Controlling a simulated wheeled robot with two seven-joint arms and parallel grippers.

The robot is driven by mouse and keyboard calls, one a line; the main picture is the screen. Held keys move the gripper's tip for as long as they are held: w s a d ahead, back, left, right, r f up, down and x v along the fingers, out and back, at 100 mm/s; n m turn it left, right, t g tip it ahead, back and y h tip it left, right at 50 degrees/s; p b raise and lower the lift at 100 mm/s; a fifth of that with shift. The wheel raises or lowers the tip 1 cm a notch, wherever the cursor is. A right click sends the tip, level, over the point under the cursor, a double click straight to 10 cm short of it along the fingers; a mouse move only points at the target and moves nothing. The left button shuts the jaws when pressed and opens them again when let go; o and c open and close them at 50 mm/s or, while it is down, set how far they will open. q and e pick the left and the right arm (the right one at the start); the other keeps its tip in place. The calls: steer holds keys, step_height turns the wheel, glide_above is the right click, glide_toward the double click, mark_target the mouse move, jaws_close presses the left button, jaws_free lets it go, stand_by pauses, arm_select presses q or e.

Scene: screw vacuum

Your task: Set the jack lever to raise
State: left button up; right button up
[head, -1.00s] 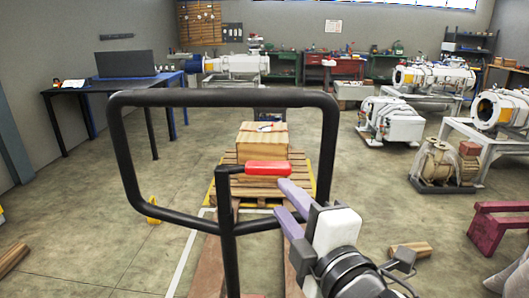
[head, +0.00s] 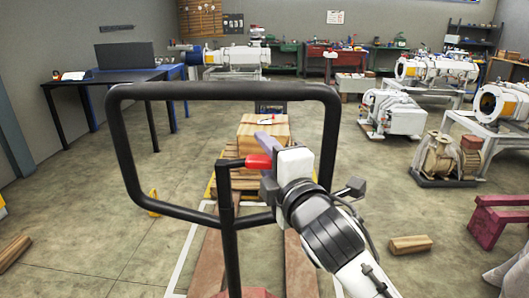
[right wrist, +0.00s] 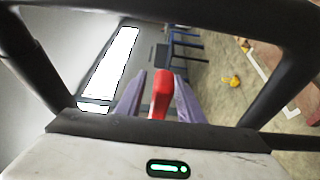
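The jack lever is a black bar with a red grip (head: 258,162), on top of the black upright post (head: 229,240) within the handle loop. My right gripper (head: 266,165) is at the red grip, with its purple fingers on either side of it. In the right wrist view the red grip (right wrist: 161,94) stands between the two fingers. A gap shows beside the left finger; the right finger lies close against the grip, and I cannot tell if it touches. The right gripper looks open around the grip. My left gripper is not in view.
The black handle loop (head: 222,93) surrounds the lever and my right gripper. Beyond it, a wooden crate (head: 262,133) stands on a pallet on the floor. Pumps (head: 395,113) stand at the right, and a dark table (head: 100,82) at the left.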

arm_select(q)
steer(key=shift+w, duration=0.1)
arm_select(e)
jaws_close()
